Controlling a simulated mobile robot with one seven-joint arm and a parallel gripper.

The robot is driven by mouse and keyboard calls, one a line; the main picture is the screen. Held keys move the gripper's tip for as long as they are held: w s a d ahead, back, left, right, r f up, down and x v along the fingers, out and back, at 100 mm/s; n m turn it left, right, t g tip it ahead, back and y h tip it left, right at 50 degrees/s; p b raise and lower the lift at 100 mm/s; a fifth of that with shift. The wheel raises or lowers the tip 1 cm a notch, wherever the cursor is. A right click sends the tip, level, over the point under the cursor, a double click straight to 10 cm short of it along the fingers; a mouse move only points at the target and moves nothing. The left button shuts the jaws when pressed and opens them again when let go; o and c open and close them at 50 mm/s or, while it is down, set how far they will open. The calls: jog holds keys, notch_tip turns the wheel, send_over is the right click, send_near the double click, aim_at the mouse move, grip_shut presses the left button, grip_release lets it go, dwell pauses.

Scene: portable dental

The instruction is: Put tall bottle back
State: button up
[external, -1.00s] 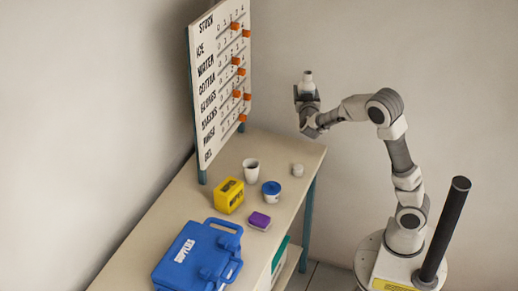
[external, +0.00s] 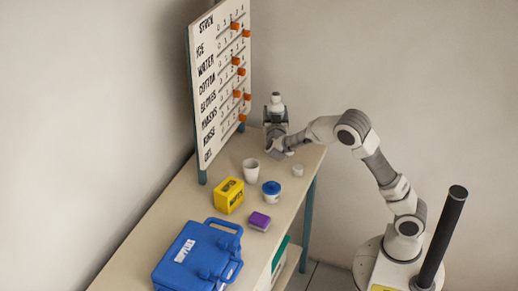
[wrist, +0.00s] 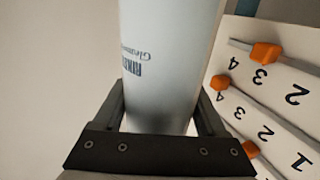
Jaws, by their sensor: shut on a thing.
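My gripper (wrist: 160,125) is shut on the tall bottle (wrist: 165,60), a pale bottle with blue lettering that fills the middle of the wrist view. In the external view my gripper (external: 275,125) is at the far end of the table, right of the board, with the top of the bottle (external: 276,98) sticking up above it. The bottle looks about upright. Its lower part is hidden by the gripper, and I cannot tell whether it touches the tabletop.
The table (external: 150,228) holds a white cup (external: 250,172), a blue-lidded jar (external: 271,192), a small white piece (external: 298,170), a yellow box (external: 229,196), a purple-topped block (external: 259,221) and a blue case (external: 200,257). A board with orange sliders (external: 218,75) stands along the left edge.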

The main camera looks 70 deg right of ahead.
jog(key=shift+f, duration=1.25)
jog(key=shift+b, duration=0.3)
jog(key=shift+f, duration=0.15)
jog(key=o, duration=1.5)
jog(key=shift+o, duration=0.2)
jog(key=p+v, duration=0.2)
jog(key=v, duration=0.5)
jog(key=shift+a, duration=0.25)
jog(key=shift+s, duration=0.1)
